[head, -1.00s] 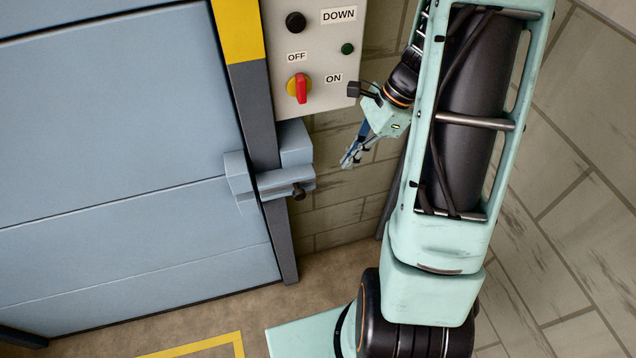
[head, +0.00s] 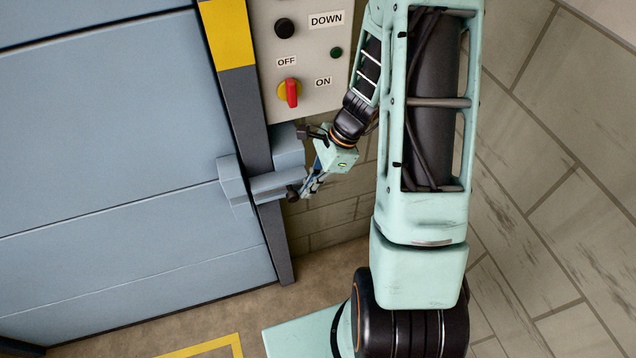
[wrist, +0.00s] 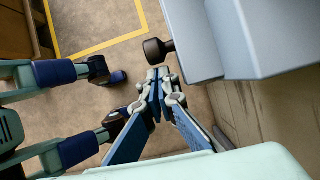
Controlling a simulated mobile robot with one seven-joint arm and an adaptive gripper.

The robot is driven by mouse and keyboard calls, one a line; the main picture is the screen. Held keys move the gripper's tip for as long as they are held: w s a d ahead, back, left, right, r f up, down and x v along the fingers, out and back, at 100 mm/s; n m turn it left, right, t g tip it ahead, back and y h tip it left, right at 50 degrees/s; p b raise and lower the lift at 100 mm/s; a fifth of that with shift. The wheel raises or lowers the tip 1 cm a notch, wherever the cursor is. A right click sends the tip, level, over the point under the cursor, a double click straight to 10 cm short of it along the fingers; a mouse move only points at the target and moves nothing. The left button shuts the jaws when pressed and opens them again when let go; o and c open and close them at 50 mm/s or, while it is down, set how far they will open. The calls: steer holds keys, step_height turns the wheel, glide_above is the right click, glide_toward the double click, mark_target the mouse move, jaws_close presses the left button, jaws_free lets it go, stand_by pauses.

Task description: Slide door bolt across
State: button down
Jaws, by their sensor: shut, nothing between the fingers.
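The door bolt (head: 276,184) is a blue-grey bar in a housing at the door's right edge, and it spans the dark door post. Its dark round knob (head: 293,193) sticks out at the right end. My gripper (head: 308,190) is just right of the knob. In the wrist view the knob (wrist: 158,50) is just beyond the fingertips of my gripper (wrist: 158,74), close to the bolt housing (wrist: 265,35). The fingers are shut with nothing between them. I cannot tell whether they touch the knob.
The large blue door (head: 110,150) fills the left. A grey control panel (head: 315,60) with a red switch (head: 291,92) and buttons hangs above the bolt. A tiled wall (head: 550,180) stands at the right. The floor below has a yellow line (head: 205,346).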

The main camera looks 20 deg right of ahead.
steer(key=shift+a, duration=0.15)
steer(key=a, duration=0.6)
steer(key=shift+b, duration=0.4)
steer(key=shift+d, duration=0.3)
steer(key=d+r, duration=0.8)
steer(key=shift+s+r, duration=0.2)
steer(key=shift+r, duration=0.05)
